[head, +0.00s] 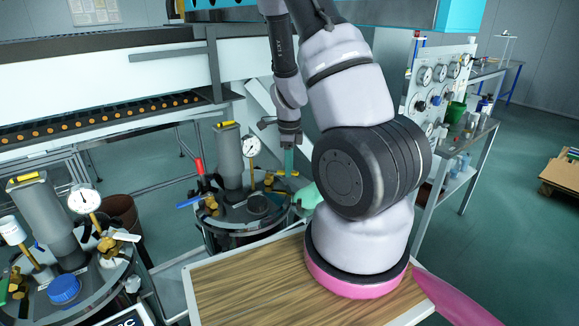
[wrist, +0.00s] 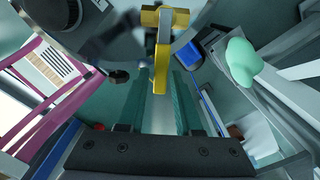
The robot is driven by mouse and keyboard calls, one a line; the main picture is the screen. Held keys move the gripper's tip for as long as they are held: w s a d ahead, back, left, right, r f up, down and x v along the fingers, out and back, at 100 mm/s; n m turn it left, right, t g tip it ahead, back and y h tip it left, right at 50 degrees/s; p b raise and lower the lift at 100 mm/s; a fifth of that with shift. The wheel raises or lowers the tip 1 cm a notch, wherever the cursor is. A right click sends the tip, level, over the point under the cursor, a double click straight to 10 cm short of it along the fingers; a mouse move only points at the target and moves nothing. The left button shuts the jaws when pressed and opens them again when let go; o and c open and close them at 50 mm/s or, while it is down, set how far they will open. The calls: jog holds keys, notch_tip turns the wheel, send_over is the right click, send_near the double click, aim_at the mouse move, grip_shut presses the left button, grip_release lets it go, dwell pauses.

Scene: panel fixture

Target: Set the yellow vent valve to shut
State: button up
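The yellow vent valve (head: 270,179) sits on the lid of the middle vessel (head: 247,214), right of its gauge. Its yellow lever points right in the head view. In the wrist view the yellow lever (wrist: 161,62) runs from the valve body at the top down between my fingertips, with a gap on either side. My gripper (head: 289,161) is above the lever end, pointing down. Its teal fingers are apart in the wrist view (wrist: 161,85), with nothing clamped. I cannot tell exactly how deep the lever sits between them.
A white dial gauge (head: 251,147), a grey cylinder (head: 229,157), and red (head: 199,166) and blue (head: 190,201) levers crowd the same lid. A mint-green shape (head: 307,196) lies close right of the lid. Another vessel stands at left; a wooden table top (head: 250,285) is in front.

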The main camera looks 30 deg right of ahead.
notch_tip(320, 180, up, 11)
dwell(0.8)
jog(key=s+a+r+n+t+y, duration=0.1)
jog(key=s+a+r+n+t, duration=0.15)
jog(key=a+r+n, duration=0.4)
jog(key=s+a+r+n+t+y, duration=0.1)
jog(key=s+r+n+y, duration=0.2)
jog(key=r, duration=0.7)
jog(key=s+a+r+n+t+h, duration=0.2)
jog(key=s+a+r+n+t, duration=0.1)
jog(key=s+r+n, duration=0.6)
jog(key=shift+s+r+n+t, duration=0.35)
jog(key=shift+s+n, duration=0.2)
jog(key=shift+n, duration=0.7)
